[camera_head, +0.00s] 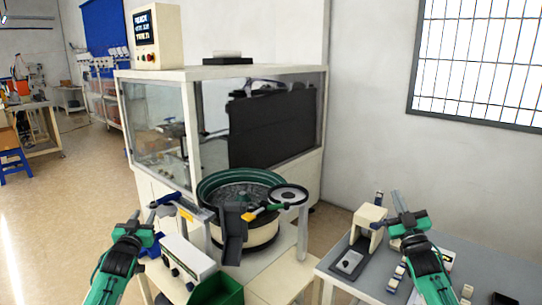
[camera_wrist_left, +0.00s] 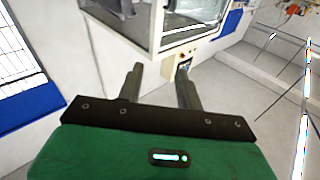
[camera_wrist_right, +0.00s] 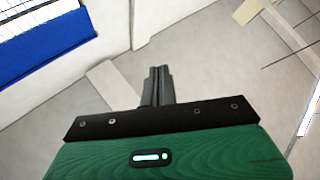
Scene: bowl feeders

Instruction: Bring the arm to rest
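My left gripper (camera_head: 144,214) is raised at the lower left in the head view, in front of the machine's left side. In the left wrist view its two fingers (camera_wrist_left: 160,78) stand apart with nothing between them. My right gripper (camera_head: 397,200) points up at the right, in front of the grey side table in the picture. In the right wrist view its fingers (camera_wrist_right: 158,78) are together, with nothing visible between them. Both grippers appear apart from any object.
A bowl feeder (camera_head: 207,191) with a green rim stands in the middle, before a glazed cabinet (camera_head: 232,75). A green bin (camera_head: 219,290) and a white box (camera_head: 187,256) sit in front. A cream fixture (camera_head: 366,222) stands on the grey table (camera_head: 335,264).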

